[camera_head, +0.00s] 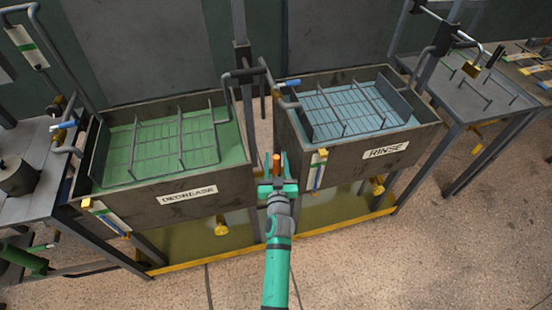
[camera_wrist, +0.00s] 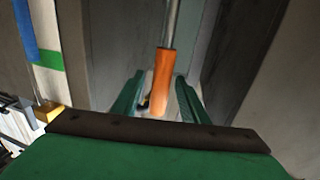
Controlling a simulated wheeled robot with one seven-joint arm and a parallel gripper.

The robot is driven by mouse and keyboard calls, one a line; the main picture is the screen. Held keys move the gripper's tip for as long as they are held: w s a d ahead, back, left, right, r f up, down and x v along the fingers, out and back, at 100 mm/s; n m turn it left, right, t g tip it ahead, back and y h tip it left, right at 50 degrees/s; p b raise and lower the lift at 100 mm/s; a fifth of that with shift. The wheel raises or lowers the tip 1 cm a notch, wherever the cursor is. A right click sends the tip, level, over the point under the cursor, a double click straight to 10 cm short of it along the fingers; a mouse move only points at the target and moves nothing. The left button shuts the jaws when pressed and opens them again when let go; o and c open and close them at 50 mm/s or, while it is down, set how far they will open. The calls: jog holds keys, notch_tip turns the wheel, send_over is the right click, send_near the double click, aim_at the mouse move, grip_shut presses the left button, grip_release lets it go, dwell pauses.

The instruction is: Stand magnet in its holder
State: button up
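The magnet appears to be the rod with an orange handle (camera_wrist: 162,80) and a grey metal shaft (camera_wrist: 172,22) in the wrist view. The orange handle also shows small in the head view (camera_head: 276,163), in the gap between the two tanks. My gripper (camera_head: 277,168) is at this gap. In the wrist view its two green fingers (camera_wrist: 158,92) stand on either side of the handle, with narrow gaps visible beside it, so it looks open around the handle. The handle's lower end is partly hidden by my gripper. I cannot make out the holder clearly.
The DEGREASE tank (camera_head: 160,203) with green liquid stands left, and the RINSE tank (camera_head: 385,152) with bluish liquid stands right. A yellow-edged tray (camera_head: 330,225) lies below them. A table (camera_head: 480,98) stands right; the floor in front is clear.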

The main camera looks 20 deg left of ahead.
jog(key=v, duration=1)
dwell(0.4)
